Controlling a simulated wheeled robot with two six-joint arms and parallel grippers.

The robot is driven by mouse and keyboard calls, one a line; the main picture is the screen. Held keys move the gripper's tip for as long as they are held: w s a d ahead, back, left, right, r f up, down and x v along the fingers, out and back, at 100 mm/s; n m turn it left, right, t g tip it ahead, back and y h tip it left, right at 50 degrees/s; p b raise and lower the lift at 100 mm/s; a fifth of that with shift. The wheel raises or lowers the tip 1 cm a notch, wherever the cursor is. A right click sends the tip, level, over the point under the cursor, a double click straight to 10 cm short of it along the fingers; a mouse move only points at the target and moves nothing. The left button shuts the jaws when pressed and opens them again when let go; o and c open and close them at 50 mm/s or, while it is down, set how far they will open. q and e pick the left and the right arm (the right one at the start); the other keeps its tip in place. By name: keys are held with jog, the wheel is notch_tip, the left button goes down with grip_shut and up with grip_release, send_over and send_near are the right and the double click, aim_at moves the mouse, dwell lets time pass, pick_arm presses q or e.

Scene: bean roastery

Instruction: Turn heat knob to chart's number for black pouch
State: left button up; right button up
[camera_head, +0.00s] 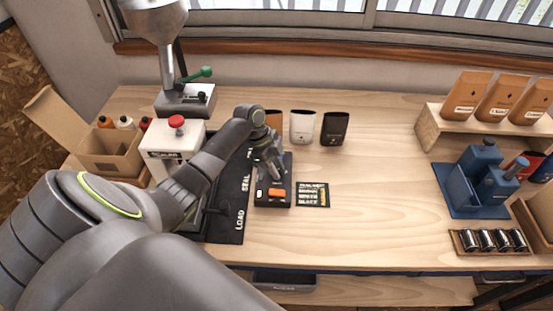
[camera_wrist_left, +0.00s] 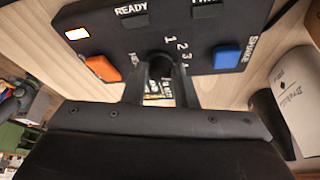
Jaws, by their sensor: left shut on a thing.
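My left gripper (camera_head: 273,176) reaches down over the black control panel (camera_head: 273,199). In the left wrist view its two fingers (camera_wrist_left: 161,85) are shut on the dark heat knob (camera_wrist_left: 160,62), beside the printed numbers 1 to 4. The knob's pointer direction cannot be made out. The chart card (camera_head: 313,196) lies right of the panel; its lines are too small to read surely. The black pouch (camera_head: 335,129) stands behind, right of a white pouch (camera_head: 302,127) and a brown pouch (camera_head: 274,120) partly hidden by my arm. My right gripper is not in view.
The panel also has an orange button (camera_wrist_left: 102,69), a blue button (camera_wrist_left: 228,56) and a lit lamp (camera_wrist_left: 76,34). A white machine with a red knob (camera_head: 176,122) stands left. Blue equipment (camera_head: 478,180) and metal canisters (camera_head: 487,240) sit right. The table's middle right is clear.

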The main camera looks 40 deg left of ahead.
pick_arm(q)
jog(key=n+p, duration=0.2)
jog(key=n+t+y+p, duration=0.1)
jog(key=n+p, duration=0.1)
jog(key=n+t+p, duration=0.1)
jog(key=n+p, duration=0.1)
jog(key=shift+s+d+r+n, duration=0.1)
jog(key=shift+s+r+n, duration=0.1)
jog(key=shift+r+n, duration=0.1)
jog(key=shift+f+n+t+y+p, duration=0.2)
jog(key=shift+n+t+y+p, duration=0.35)
jog(key=shift+n, duration=0.55)
jog(key=shift+f+n+y+p, duration=0.1)
jog(key=shift+n+y+p, duration=0.2)
jog(key=shift+n, duration=0.5)
jog(key=o, duration=1)
